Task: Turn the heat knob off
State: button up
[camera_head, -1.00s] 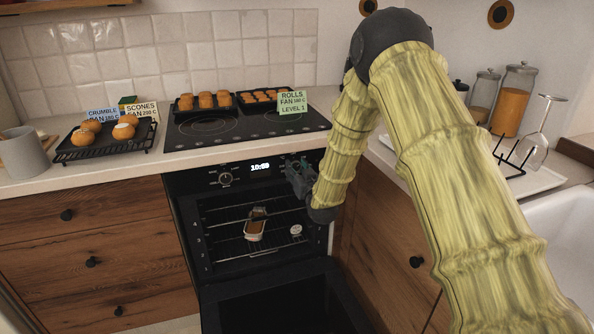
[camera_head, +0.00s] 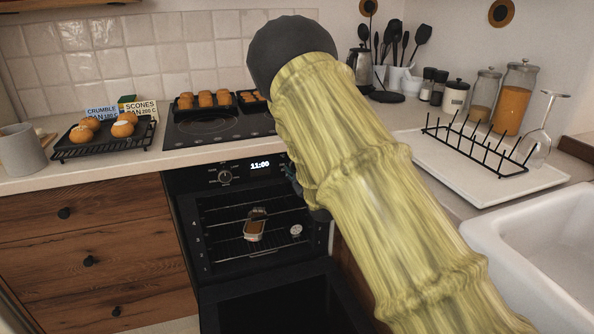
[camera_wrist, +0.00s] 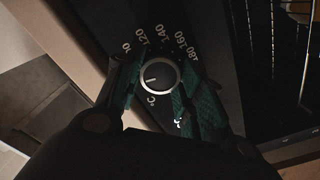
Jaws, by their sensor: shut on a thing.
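The heat knob (camera_wrist: 160,76) is a round dark dial with a pale rim in the wrist view. A temperature scale and a °C mark surround it, and a short white line on its face points left. My gripper (camera_wrist: 159,82) is shut on the heat knob, with one dark green finger on each side. In the head view my yellow-sleeved arm hides the knob and nearly all of the gripper. The oven (camera_head: 190,187) shows its other knob (camera_head: 225,176) and a lit display (camera_head: 260,165) reading about 11:00.
The oven door (camera_head: 285,312) is open. A loaf tin (camera_head: 255,230) and a small round dial (camera_head: 296,231) are on the rack inside. Trays of rolls (camera_head: 207,103) sit on the hob. A drying rack (camera_head: 478,148) and glass jars (camera_head: 513,97) stand at right.

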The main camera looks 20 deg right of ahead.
jog(key=shift+s+d+f+n, duration=0.1)
jog(key=shift+f+n, duration=0.1)
jog(key=shift+n, duration=0.6)
jog(key=o, duration=0.8)
jog(key=shift+d, duration=0.15)
jog(key=shift+c, duration=0.2)
jog(key=s, duration=1.2)
jog(key=shift+d, duration=0.1)
